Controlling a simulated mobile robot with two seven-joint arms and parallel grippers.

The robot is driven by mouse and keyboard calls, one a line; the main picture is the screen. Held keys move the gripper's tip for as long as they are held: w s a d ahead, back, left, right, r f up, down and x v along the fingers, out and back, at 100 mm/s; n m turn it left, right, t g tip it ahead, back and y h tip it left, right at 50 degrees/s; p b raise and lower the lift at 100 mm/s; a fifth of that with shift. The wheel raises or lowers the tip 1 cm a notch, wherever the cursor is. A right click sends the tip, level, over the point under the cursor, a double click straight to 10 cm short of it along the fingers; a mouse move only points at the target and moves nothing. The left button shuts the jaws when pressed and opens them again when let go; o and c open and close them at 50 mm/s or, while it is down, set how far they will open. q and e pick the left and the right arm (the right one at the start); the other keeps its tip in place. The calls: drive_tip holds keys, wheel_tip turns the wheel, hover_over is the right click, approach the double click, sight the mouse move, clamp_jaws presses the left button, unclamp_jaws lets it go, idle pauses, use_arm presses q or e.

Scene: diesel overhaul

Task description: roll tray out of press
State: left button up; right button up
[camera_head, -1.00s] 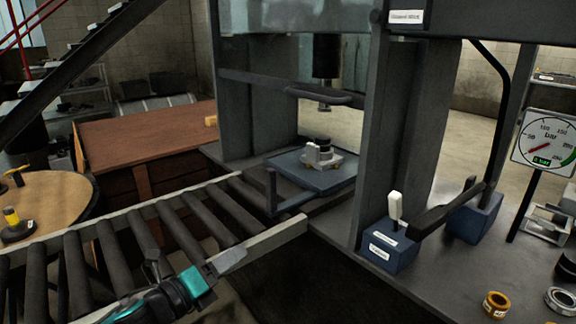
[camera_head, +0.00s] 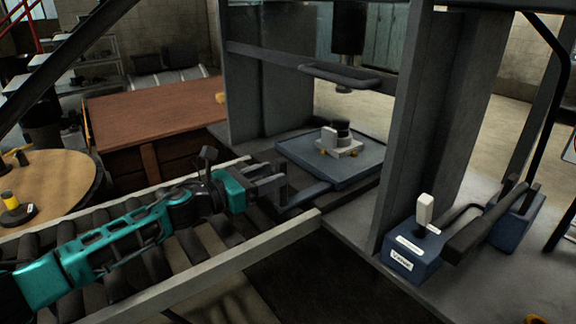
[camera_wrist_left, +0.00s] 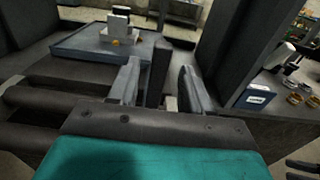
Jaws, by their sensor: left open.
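The blue-grey tray (camera_head: 350,170) lies flat inside the press (camera_head: 401,130), bearing a small light metal part with a dark cylinder (camera_head: 341,138). A dark handle (camera_head: 306,194) stands out from the tray's near left side, toward the rollers. My left gripper (camera_head: 281,184) is open right at this handle. In the left wrist view, the tray (camera_wrist_left: 88,42) is ahead and to the left. The handle's upright post (camera_wrist_left: 159,70) shows between the two open fingers (camera_wrist_left: 160,82); I cannot tell whether they touch it. My right gripper is out of view.
A roller conveyor (camera_head: 275,238) runs from the press to the lower left, under my left arm. A blue valve box with a white lever (camera_head: 412,247) stands right of the press column. A brown-topped bench (camera_head: 150,112) and a round table (camera_head: 50,178) are at left.

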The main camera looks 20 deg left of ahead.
use_arm(q)
drive_tip(key=x, duration=0.5)
drive_tip(key=shift+w+d, duration=0.2)
drive_tip(key=shift+w, duration=0.05)
drive_tip(key=shift+c, duration=0.2)
clamp_jaws()
